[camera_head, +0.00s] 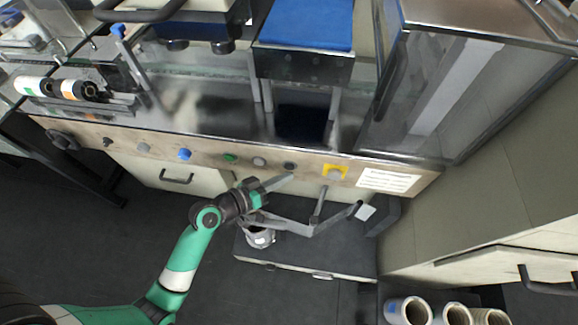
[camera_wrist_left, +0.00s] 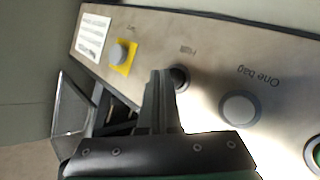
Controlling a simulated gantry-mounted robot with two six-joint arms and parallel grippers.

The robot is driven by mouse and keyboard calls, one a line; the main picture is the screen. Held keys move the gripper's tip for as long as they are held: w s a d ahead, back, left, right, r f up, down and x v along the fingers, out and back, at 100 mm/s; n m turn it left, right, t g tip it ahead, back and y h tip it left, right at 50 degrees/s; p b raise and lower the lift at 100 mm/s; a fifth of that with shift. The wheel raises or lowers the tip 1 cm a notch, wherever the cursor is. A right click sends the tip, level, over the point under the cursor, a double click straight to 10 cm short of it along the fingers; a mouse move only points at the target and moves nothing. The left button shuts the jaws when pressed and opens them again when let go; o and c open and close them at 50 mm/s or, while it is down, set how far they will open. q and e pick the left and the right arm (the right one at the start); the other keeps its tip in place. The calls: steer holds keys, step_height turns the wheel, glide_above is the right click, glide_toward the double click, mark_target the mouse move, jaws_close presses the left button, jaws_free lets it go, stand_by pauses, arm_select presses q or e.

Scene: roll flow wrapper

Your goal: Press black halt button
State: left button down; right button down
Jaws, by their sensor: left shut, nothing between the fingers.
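The black halt button (camera_head: 289,166) sits on the metal control panel, between a grey button and the yellow-backed button. In the left wrist view the black button (camera_wrist_left: 180,77) shows just beside the fingertips, partly hidden by them, with a small upside-down label above it. My left gripper (camera_head: 290,177) is shut and empty, its fingers pointing at the panel just below the button. In the left wrist view the closed fingers (camera_wrist_left: 162,75) overlap the button's left edge. I cannot tell whether they touch it. My right gripper is not in view.
A grey button (camera_wrist_left: 240,107) labelled "One bag" and a grey button on a yellow plate (camera_head: 335,171) flank the black one. Green (camera_head: 230,157) and blue (camera_head: 184,153) knobs are further left. A bent metal bracket (camera_head: 300,228) stands below the panel, near my gripper.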

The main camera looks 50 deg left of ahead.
arm_select(q)
steer(key=shift+w, duration=0.1)
steer(key=shift+w+a, duration=0.3)
steer(key=shift+w+a, duration=0.25)
steer(key=shift+w, duration=0.05)
stand_by(0.8)
steer(key=shift+s+d, duration=0.55)
steer(key=shift+s, duration=0.1)
